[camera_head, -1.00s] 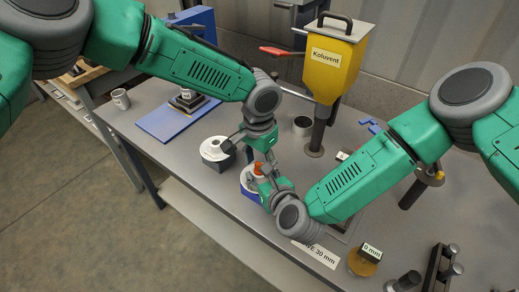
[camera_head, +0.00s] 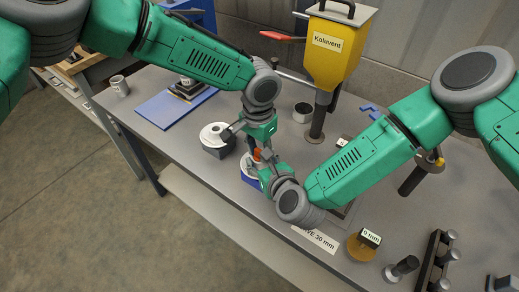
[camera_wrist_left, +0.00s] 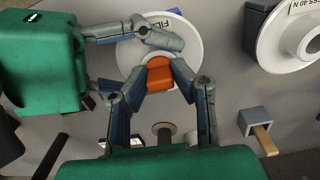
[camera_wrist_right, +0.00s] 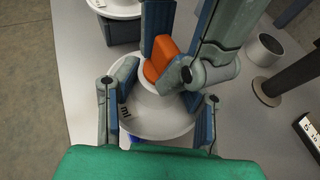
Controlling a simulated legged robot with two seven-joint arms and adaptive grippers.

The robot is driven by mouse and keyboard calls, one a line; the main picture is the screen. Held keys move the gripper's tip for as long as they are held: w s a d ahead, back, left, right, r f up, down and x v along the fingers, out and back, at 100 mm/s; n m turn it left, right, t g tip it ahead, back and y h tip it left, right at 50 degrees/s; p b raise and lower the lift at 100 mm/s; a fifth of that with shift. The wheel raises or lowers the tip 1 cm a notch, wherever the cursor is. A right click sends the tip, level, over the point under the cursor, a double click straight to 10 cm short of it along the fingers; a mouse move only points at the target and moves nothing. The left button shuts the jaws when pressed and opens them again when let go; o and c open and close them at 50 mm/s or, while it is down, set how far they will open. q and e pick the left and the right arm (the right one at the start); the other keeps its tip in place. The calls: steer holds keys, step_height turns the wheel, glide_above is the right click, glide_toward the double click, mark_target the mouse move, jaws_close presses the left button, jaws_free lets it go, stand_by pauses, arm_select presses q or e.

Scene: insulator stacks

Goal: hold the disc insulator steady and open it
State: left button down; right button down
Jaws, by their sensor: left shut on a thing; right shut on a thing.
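The white disc insulator (camera_head: 247,171) sits in a blue holder on the grey table, mostly hidden by my grippers in the head view. In the left wrist view the disc (camera_wrist_left: 194,52) lies flat beneath an orange cap (camera_wrist_left: 160,75). My left gripper (camera_wrist_left: 160,78) is shut on this orange cap, a finger on each side. In the right wrist view the disc (camera_wrist_right: 155,122) has the orange cap (camera_wrist_right: 163,58) above its middle. My right gripper (camera_wrist_right: 157,118) is shut on the disc, fingers at opposite rims.
Another white disc on a dark base (camera_head: 213,135) stands left of the insulator. A yellow hopper (camera_head: 338,45) on a post stands behind. A blue plate (camera_head: 175,108) lies at the back left. A label and an amber round piece (camera_head: 359,247) are near the front edge.

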mark_target(258, 149)
arm_select(q)
steer(key=shift+r, duration=0.1)
steer(key=shift+r, duration=1)
steer(key=shift+w+r, duration=0.1)
steer(key=shift+r, duration=1.9)
steer(key=shift+a, duration=0.1)
arm_select(e)
steer(key=c, duration=0.9)
jaws_free()
steer(key=shift+w, duration=0.1)
